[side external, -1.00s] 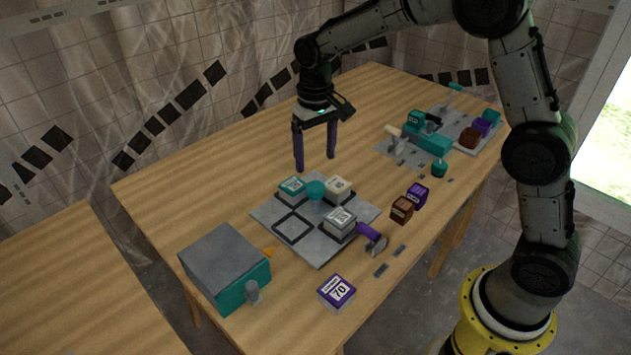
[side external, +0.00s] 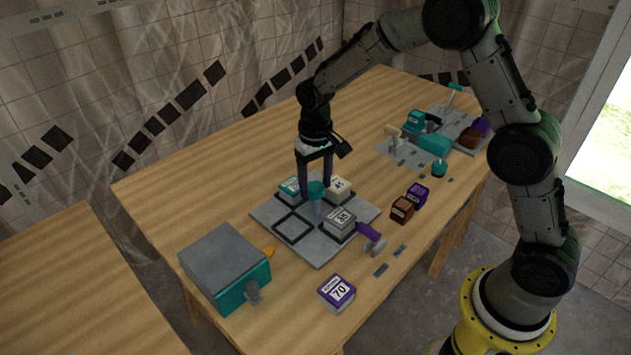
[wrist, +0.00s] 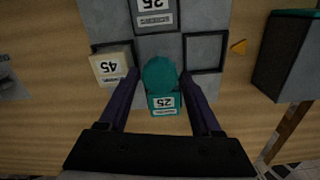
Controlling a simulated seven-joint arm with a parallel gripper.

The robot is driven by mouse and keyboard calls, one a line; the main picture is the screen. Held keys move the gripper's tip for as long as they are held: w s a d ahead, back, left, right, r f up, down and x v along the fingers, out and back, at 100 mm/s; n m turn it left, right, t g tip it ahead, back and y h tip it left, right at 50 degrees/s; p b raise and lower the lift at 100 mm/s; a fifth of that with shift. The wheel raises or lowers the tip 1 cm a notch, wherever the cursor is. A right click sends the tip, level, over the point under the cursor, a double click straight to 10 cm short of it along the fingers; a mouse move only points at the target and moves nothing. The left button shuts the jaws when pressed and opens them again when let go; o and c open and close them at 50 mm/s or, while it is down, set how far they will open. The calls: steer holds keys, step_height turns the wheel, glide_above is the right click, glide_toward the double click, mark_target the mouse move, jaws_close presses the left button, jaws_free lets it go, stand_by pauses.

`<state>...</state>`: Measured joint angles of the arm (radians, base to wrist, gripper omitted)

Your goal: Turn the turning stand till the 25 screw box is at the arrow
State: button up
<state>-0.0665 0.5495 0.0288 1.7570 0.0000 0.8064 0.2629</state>
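The grey square turning stand (side external: 318,255) lies on the table with a teal knob (side external: 316,190) at its middle. It carries a teal box (side external: 289,189), a cream box (side external: 341,187) and a grey box (side external: 340,222); the fourth bay (side external: 293,226) is empty. In the wrist view the teal box (wrist: 163,104) reads 25 and the cream box (wrist: 111,66) 45; the grey box (wrist: 156,14) reads 25 or 35, small words unreadable. The orange arrow (side external: 268,253) lies beside the empty bay. My gripper (wrist: 160,75) is open, purple fingers on either side of the knob with gaps showing.
A grey and teal block (side external: 225,265) stands left of the stand. A purple-handled piece (side external: 369,232) sits at the stand's right edge. A 70 box (side external: 337,292), a brown box (side external: 402,209) and a purple box (side external: 417,194) lie nearby. The far left table is clear.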

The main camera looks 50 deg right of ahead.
jaws_close()
steer(key=shift+n, duration=0.6)
steer(key=shift+r+n, duration=0.1)
steer(key=shift+n, duration=8.1)
